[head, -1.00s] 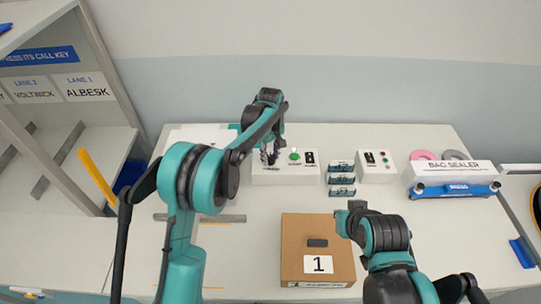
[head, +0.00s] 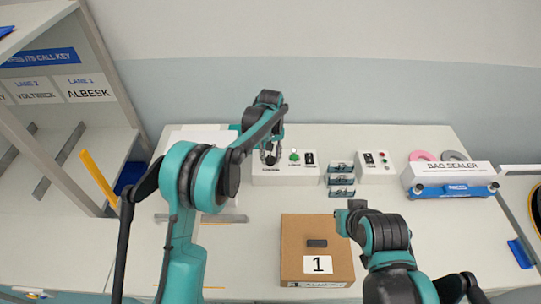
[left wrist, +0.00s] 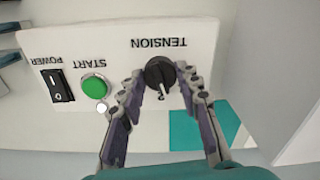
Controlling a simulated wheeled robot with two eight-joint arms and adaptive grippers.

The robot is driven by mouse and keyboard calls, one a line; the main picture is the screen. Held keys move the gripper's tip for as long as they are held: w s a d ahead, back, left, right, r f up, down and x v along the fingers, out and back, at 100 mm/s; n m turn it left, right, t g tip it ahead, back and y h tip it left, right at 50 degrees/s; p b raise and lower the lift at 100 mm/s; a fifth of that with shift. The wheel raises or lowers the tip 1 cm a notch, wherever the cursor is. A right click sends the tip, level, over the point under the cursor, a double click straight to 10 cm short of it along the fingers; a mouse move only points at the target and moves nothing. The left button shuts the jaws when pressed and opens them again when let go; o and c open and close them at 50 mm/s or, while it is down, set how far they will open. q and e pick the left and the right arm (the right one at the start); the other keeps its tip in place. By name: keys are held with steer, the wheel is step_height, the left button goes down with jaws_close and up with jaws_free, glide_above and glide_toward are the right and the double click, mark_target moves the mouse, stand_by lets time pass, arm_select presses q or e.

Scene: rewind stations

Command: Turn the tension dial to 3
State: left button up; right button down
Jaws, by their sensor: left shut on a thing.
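The tension dial (left wrist: 159,72) is a round black knob on a white panel, under the upside-down word TENSION in the left wrist view. Its white pointer mark faces the bottom of that picture; a small digit beside it is hard to read. My left gripper (left wrist: 161,84) is shut on the dial, with one finger on each side of it. In the head view the left gripper (head: 270,155) is at the left end of the white control box (head: 285,180) and hides most of the dial.
A green START button (left wrist: 95,87) and a black POWER switch (left wrist: 56,85) sit beside the dial. A cardboard box (head: 300,240) lies in front.

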mark_target(271, 158)
arm_select(q)
steer(key=m, duration=0.6)
steer(key=shift+p, duration=0.3)
steer(key=m, duration=0.6)
stand_by(0.3)
steer(key=o, duration=1.2)
steer(key=shift+c, duration=0.2)
step_height(271, 158, up, 12)
